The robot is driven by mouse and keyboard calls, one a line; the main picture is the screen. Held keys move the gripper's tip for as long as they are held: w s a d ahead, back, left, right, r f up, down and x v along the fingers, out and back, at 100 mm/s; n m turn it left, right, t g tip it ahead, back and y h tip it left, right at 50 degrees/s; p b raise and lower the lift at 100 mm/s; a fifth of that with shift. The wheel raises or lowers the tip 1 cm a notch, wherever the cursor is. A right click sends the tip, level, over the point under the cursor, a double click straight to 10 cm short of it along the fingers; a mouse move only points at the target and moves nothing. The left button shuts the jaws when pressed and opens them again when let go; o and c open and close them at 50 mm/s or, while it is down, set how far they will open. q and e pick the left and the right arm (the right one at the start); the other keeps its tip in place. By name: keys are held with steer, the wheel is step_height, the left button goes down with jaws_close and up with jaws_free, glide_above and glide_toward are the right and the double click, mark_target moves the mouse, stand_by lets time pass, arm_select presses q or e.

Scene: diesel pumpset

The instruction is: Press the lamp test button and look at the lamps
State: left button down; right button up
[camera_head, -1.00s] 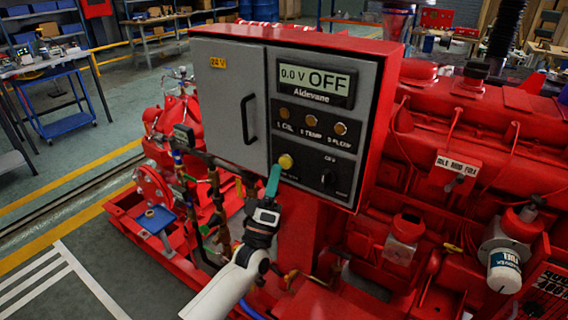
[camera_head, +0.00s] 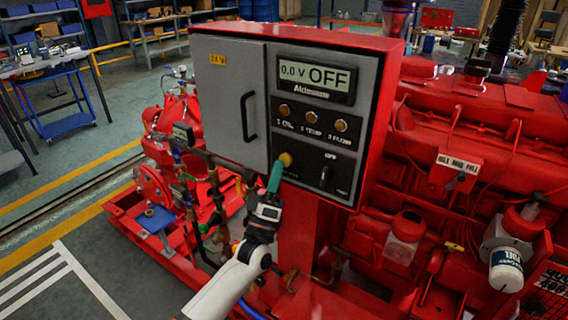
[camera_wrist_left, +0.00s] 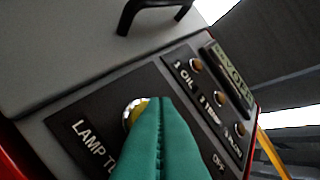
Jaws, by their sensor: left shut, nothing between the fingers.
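The red control box has a dark panel (camera_head: 297,172) with a yellow lamp test button (camera_head: 285,159) at its lower left. My left gripper (camera_head: 275,176) is shut and empty, its green fingertips at the button's lower edge. In the left wrist view the closed green fingers (camera_wrist_left: 157,115) overlap the yellow button (camera_wrist_left: 137,112), beside the label "LAMP T..."; I cannot tell whether they touch or press it. Three lamps, oil (camera_head: 284,110), temp (camera_head: 312,117) and flow (camera_head: 340,125), look dull amber-brown. The display (camera_head: 315,76) reads "0.0 V OFF". My right gripper is out of view.
A rotary switch (camera_head: 325,177) sits right of the button. A grey door with a black handle (camera_head: 249,117) is at the left of the box. Red engine parts (camera_head: 460,140) fill the right side, and pipes and valves (camera_head: 215,195) stand below left.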

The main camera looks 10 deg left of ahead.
arm_select(q)
steer(key=shift+w+d+b, duration=0.15)
steer(key=shift+w+b, duration=0.25)
steer(key=shift+w, duration=0.05)
stand_by(0.6)
steer(key=shift+s, duration=0.1)
steer(key=shift+s+a+p, duration=0.3)
steer(key=shift+s+p, duration=0.15)
steer(key=shift+s, duration=0.3)
steer(key=s, duration=0.1)
steer(key=s+a+p, duration=0.1)
steer(key=s, duration=0.1)
steer(key=s+p, duration=0.1)
steer(key=shift+s+a, duration=0.35)
stand_by(0.6)
